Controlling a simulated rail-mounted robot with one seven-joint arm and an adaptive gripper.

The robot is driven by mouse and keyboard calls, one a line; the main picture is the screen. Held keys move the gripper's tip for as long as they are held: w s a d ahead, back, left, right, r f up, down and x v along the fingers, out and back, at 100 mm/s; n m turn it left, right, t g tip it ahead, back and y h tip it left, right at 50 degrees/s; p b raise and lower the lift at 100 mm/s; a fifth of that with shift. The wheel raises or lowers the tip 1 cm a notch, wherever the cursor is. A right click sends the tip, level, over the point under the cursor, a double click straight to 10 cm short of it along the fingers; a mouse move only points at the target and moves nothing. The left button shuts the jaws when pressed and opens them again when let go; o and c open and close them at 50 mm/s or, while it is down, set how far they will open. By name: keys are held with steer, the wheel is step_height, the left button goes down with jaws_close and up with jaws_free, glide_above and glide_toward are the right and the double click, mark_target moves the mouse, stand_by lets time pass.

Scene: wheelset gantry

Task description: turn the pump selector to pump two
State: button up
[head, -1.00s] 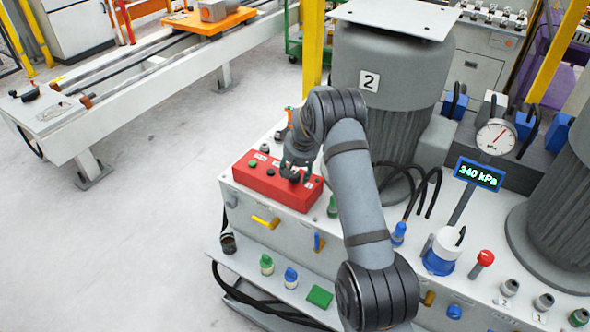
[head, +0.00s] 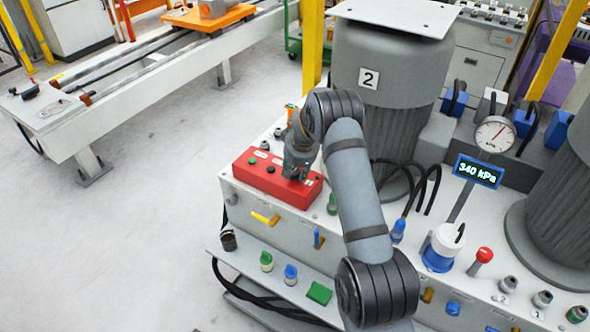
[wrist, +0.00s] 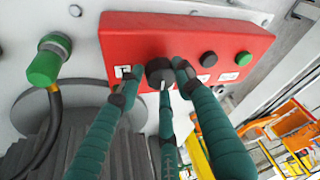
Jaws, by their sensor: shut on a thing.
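The pump selector is a black round knob (wrist: 158,72) with a white pointer mark, on a red control box (wrist: 225,40). In the wrist view the mark points toward the bottom of the picture. My gripper (wrist: 153,80) has its teal fingers with dark tips closed around the knob. White labels sit on both sides of the knob, partly hidden by the fingertips. In the head view my gripper (head: 294,176) is at the right part of the red box (head: 262,180) and hides the knob.
Black and green buttons (wrist: 243,58) lie along the box from the selector. A green-capped fitting with a hose (wrist: 46,62) is beside the box. The large grey pump marked 2 (head: 392,60) stands behind my arm. A display (head: 478,171) reads 340 kPa.

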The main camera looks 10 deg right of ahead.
steer(key=shift+w+a+r, duration=0.15)
steer(key=shift+w+r, duration=0.05)
steer(key=shift+w, duration=0.05)
steer(key=shift+c, duration=1.3)
steer(key=shift+f+b, duration=0.15)
steer(key=shift+b, duration=0.4)
steer(key=shift+w+r+m, duration=0.1)
steer(key=shift+r+m, duration=0.2)
steer(key=shift+m, duration=0.1)
steer(key=shift+c, duration=0.3)
steer(key=o, duration=1.1)
steer(key=shift+a+f, duration=0.15)
